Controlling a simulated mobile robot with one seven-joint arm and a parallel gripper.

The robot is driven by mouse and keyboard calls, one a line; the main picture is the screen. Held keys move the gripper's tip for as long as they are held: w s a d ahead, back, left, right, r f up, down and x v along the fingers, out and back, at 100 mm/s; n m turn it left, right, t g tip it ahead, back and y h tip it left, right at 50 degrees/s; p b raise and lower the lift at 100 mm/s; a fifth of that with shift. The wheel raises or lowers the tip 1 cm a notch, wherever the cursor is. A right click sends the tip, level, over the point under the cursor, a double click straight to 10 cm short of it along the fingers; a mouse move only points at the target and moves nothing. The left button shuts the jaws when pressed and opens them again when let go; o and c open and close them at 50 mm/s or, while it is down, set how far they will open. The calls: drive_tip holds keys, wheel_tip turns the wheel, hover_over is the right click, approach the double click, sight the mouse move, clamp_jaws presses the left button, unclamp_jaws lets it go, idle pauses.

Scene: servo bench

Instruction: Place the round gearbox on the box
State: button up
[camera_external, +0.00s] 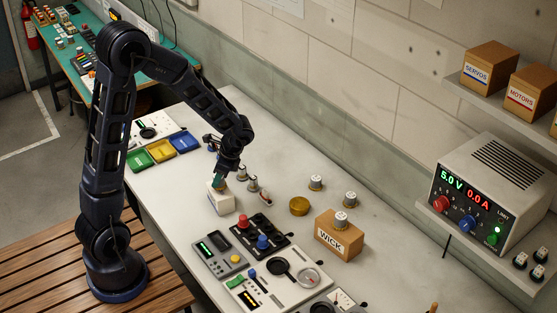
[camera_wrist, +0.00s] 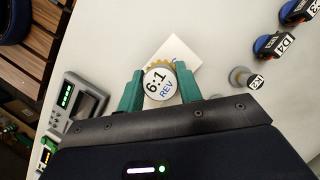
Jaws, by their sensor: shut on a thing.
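The round gearbox (camera_wrist: 158,84) has a white top marked "6:1 REV" and a gold toothed edge. My gripper (camera_wrist: 160,87) is shut on it, with a teal finger on each side. In the external view my gripper (camera_external: 220,181) is right over a small white box (camera_external: 221,203) on the bench. The white box also shows under the gearbox in the wrist view (camera_wrist: 183,52). I cannot tell whether the gearbox touches its top. A brown box (camera_external: 339,240) marked "WICK" stands further right, with a small silver cylinder (camera_external: 341,219) on top.
Small cylindrical parts (camera_external: 252,184) stand just right of the white box. A gold round tin (camera_external: 299,206) and more cylinders (camera_external: 316,182) stand beyond. A dark panel with knobs (camera_external: 257,238) and a grey meter (camera_external: 219,252) lie in front. Coloured trays (camera_external: 161,149) are at left.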

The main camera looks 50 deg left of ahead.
drive_tip(key=shift+f, duration=0.8)
drive_tip(key=o, duration=1.3)
drive_tip(key=shift+r, duration=0.15)
drive_tip(key=v, duration=1.1)
drive_tip(key=s+d+r+n+t+h, duration=0.1)
drive_tip(key=s+d+r+n+t, duration=0.2)
drive_tip(key=s+r, duration=0.4)
drive_tip(key=s+d+r+n+t+h, duration=0.2)
drive_tip(key=s+r+n, duration=0.4)
drive_tip(key=s, duration=1)
drive_tip(key=shift+d+r+t, duration=0.5)
drive_tip(key=shift+r+t, duration=0.4)
drive_tip(key=shift+t, duration=0.5)
